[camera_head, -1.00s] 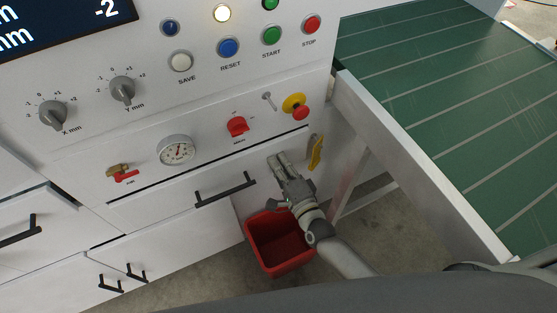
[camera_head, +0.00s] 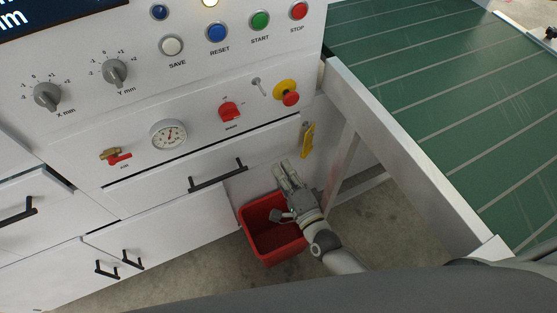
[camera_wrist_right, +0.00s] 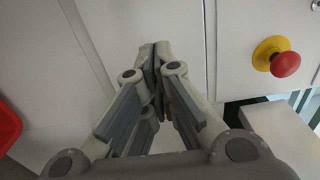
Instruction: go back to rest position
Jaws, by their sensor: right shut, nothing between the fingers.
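My right gripper (camera_head: 283,168) is in front of the white machine (camera_head: 215,135), above and beside the red bin (camera_head: 247,218) in the head view. In the right wrist view its fingers (camera_wrist_right: 153,50) meet at the tips, shut with nothing between them. A plain white panel fills the space behind the fingertips there. My left gripper is not in either view.
The green conveyor (camera_head: 450,90) with its pale side rail (camera_head: 400,150) lies to the right. A red emergency button (camera_head: 291,99) also shows in the wrist view (camera_wrist_right: 285,64). A black drawer handle (camera_head: 218,176) is left of the gripper. Grey floor (camera_head: 385,225) is bare beside the bin.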

